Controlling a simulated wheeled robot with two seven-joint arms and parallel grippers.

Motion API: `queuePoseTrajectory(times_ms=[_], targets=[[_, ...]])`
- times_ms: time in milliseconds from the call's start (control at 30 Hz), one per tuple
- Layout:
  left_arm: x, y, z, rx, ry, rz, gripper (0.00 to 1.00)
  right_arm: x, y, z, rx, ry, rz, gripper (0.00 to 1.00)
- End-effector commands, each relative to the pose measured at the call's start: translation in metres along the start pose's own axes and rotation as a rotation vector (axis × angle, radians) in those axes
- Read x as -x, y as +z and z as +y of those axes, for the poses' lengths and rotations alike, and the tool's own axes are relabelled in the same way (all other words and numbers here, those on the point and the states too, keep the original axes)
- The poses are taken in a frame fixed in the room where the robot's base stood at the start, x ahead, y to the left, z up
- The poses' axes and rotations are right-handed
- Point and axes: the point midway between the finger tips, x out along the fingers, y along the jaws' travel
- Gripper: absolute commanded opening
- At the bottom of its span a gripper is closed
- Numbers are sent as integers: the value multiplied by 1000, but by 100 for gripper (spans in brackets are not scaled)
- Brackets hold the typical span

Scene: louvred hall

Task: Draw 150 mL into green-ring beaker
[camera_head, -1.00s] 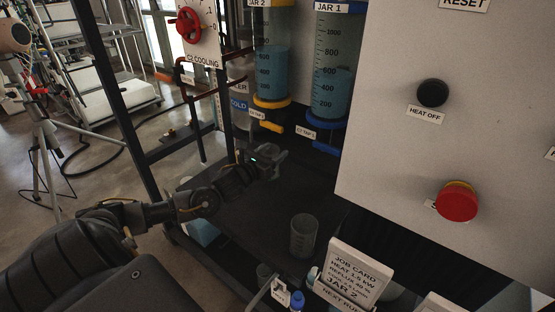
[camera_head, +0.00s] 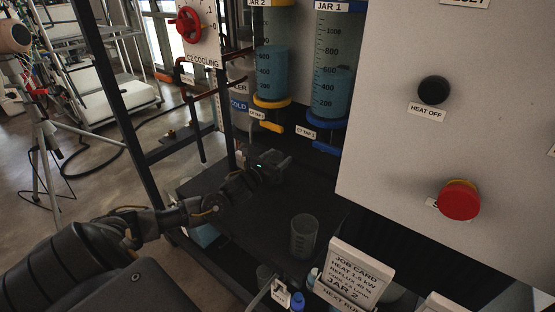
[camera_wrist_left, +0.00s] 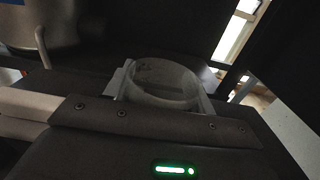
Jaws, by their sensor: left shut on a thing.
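My left gripper (camera_head: 272,163) is below the taps of the two jars, over the dark bench. It is shut on a clear glass vessel, whose round rim (camera_wrist_left: 163,82) shows between the fingers in the left wrist view. No green ring can be made out on it. Jar 2 (camera_head: 271,75), with blue liquid and a yellow tap (camera_head: 275,128), stands above the gripper. Jar 1 (camera_head: 333,92), with blue liquid and a blue tap (camera_head: 326,147), is to its right. Another clear beaker (camera_head: 304,237) stands on the bench nearer me; its ring colour is unclear. My right gripper is out of view.
A large panel with a red button (camera_head: 459,200) and a black knob (camera_head: 434,90) blocks the right. Dark frame posts (camera_head: 118,100) stand at left. Bench between gripper and beaker is clear.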

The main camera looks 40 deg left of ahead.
Motion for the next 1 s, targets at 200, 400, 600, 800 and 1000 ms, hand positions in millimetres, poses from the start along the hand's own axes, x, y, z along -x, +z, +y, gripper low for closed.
queuePoseTrajectory(times_ms=[200, 400, 600, 800, 1000], targets=[[0, -2, 0, 0, 0, 1, 76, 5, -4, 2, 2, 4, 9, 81], [0, -2, 0, 0, 0, 1, 77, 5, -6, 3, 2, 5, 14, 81], [3, 1, 0, -1, -1, 2, 77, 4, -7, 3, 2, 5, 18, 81], [40, -1, 0, -1, -3, 7, 77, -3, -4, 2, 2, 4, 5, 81], [80, 0, 0, 0, -3, 6, 77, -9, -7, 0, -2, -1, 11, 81]])
